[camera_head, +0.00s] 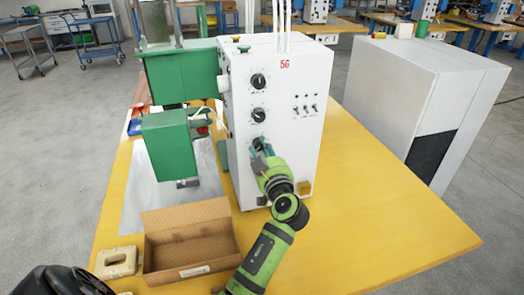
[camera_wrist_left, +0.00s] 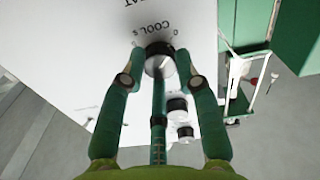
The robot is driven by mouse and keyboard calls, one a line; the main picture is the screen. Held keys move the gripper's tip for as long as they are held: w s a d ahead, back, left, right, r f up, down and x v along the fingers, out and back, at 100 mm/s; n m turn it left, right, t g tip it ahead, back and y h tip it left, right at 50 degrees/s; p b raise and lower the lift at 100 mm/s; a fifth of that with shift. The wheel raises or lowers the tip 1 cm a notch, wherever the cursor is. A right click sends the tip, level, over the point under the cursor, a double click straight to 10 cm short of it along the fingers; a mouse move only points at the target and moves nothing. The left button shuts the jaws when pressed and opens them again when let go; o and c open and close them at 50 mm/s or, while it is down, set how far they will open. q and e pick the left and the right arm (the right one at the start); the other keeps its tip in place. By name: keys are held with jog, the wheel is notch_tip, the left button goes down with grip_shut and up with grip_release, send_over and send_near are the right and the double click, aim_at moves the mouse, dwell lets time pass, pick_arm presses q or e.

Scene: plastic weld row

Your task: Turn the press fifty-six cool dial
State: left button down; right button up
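The press fifty-six control box (camera_head: 300,75) is white, with a red 56 on its front face. Three black dials run down that face; the lowest is the cool dial (camera_head: 258,142), partly hidden by my gripper in the head view. In the left wrist view the cool dial (camera_wrist_left: 159,60) sits beside the upside-down word COOL. My left gripper (camera_head: 263,153) is at this dial. In the left wrist view its fingertips (camera_wrist_left: 161,56) stand on either side of the dial, with a narrow gap showing at each side. My right gripper is not in view.
The green press head (camera_head: 170,137) stands left of the box. Above the cool dial are a middle dial (camera_head: 259,114), a top dial (camera_head: 258,81) and small switches (camera_head: 304,109). An open cardboard box (camera_head: 190,240) lies on the yellow table (camera_head: 400,235), whose right side is clear.

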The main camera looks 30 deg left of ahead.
pick_arm(q)
jog(key=shift+f+m, duration=0.2)
jog(key=shift+m, duration=0.1)
jog(key=shift+m+b, duration=0.35)
jog(key=shift+m, duration=0.25)
jog(key=shift+f+m, duration=0.1)
jog(key=shift+m, duration=1.1)
jog(key=m, duration=0.2)
jog(key=shift+m, duration=0.4)
jog(key=m, duration=0.2)
jog(key=shift+m, duration=0.3)
jog(key=m+p, duration=0.2)
jog(key=m, duration=0.3)
jog(key=shift+s+m, duration=0.1)
jog(key=shift+m, duration=0.2)
jog(key=m+p, duration=0.3)
jog(key=m, duration=0.3)
jog(key=shift+a+p, duration=0.1)
jog(key=shift+p, duration=0.25)
